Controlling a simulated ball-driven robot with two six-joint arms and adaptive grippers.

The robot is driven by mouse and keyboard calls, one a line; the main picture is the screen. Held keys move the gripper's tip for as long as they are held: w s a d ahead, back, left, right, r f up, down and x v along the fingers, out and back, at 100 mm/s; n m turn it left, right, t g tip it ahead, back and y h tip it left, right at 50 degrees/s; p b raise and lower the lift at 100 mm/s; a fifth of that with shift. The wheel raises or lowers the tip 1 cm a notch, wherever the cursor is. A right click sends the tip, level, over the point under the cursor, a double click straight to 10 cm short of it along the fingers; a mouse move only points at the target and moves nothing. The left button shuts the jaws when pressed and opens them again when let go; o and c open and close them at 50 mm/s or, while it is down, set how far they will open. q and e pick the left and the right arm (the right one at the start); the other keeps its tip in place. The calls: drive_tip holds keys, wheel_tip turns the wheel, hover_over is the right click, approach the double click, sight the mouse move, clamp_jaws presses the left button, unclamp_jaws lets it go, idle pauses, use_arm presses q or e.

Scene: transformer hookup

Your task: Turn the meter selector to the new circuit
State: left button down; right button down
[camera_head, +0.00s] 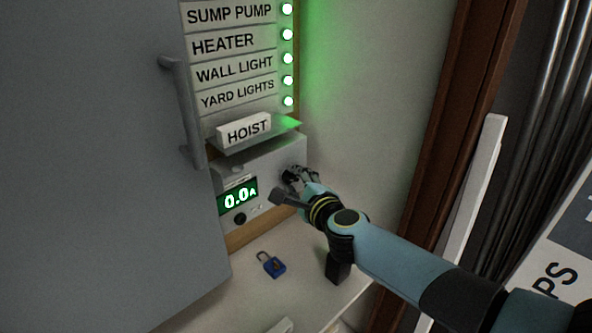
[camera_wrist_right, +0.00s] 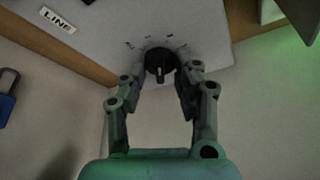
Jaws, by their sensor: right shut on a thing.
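The meter (camera_head: 264,181) is a pale grey box on the wall with a green display (camera_head: 238,196) reading 0.0 A. Its selector (camera_wrist_right: 160,62) is a black round knob with tick marks around it in the right wrist view. My right gripper (camera_head: 290,178) is at the meter's right side and hides the selector in the head view. In the right wrist view my right gripper (camera_wrist_right: 163,75) has its two fingertips closed on either side of the knob. Which mark the knob points to is too small to tell. My left gripper is not in view.
A HOIST label block (camera_head: 248,130) sits on a ledge above the meter. Several labelled rows with lit green lamps (camera_head: 288,57) are higher up. A blue padlock (camera_head: 271,264) lies on the pale shelf (camera_head: 225,303) below. A large grey door (camera_head: 95,150) stands at left.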

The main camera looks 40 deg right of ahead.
drive_tip(key=shift+m+g+y+p, duration=0.45)
drive_tip(key=shift+m+p, duration=0.75)
drive_tip(key=shift+p, duration=0.35)
drive_tip(key=c, duration=1)
unclamp_jaws()
drive_tip(key=v, duration=1.2)
drive_tip(key=shift+o, duration=0.2)
drive_tip(key=shift+s+d+f, duration=0.1)
